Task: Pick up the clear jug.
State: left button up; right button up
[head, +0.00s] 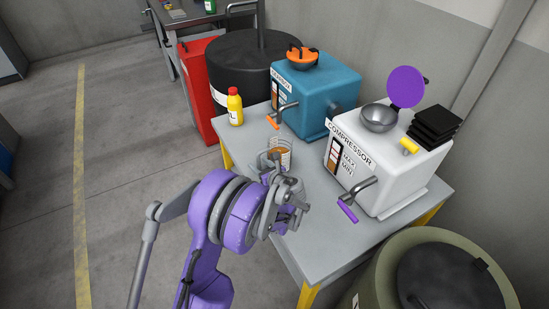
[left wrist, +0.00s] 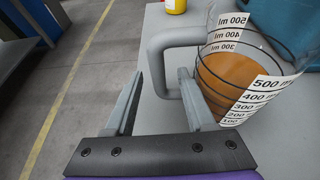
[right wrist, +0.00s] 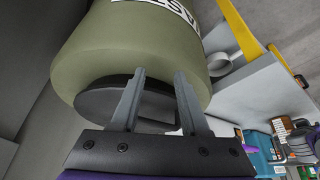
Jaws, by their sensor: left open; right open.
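The clear jug (head: 283,151) stands on the grey workbench. It has millilitre markings and holds brown-orange liquid. In the left wrist view the jug (left wrist: 242,75) is at the right, with its grey handle (left wrist: 152,62) towards my gripper. My left gripper (left wrist: 161,76) is open, and the handle's outer bar appears between its fingertips. Whether the fingers touch it cannot be told. In the head view my left gripper (head: 276,172) partly covers the jug. My right gripper (right wrist: 159,74) is open and empty, in front of the olive drum (right wrist: 120,45).
A white compressor (head: 385,165) and a blue machine (head: 320,90) stand behind the jug, with crank handles projecting forward. A yellow bottle (head: 235,106) stands at the bench's left edge. The olive drum (head: 400,255) is by the bench's near end. Open floor lies left.

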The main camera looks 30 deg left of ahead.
pick_arm(q)
jog(key=x, duration=0.4)
jog(key=shift+a+f, duration=0.1)
grip_shut()
dwell(1.3)
